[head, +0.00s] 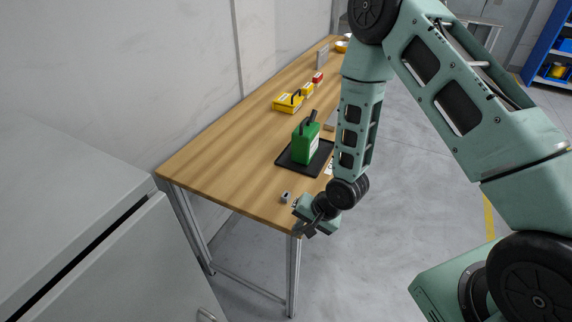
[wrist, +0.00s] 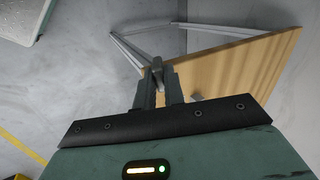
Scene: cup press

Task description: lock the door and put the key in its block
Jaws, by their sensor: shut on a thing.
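My gripper (head: 303,232) is at the near corner of the wooden table in the head view, pointing down and to the left. In the wrist view its fingers (wrist: 158,84) are shut on a small grey piece (wrist: 157,63), which looks like the key; its shape is mostly hidden. A small grey block (head: 286,197) sits on the table close to the gripper, perhaps the key's block. It also shows in part in the wrist view (wrist: 196,97). A grey cabinet door (head: 135,270) stands at the lower left, with a handle (head: 206,314) at the picture's bottom edge. No lock is visible.
The wooden table (head: 215,165) has bare room at its near left. Yellow (head: 287,104) and red (head: 317,77) items lie farther back. A dark gap (head: 90,240) runs along the cabinet's top.

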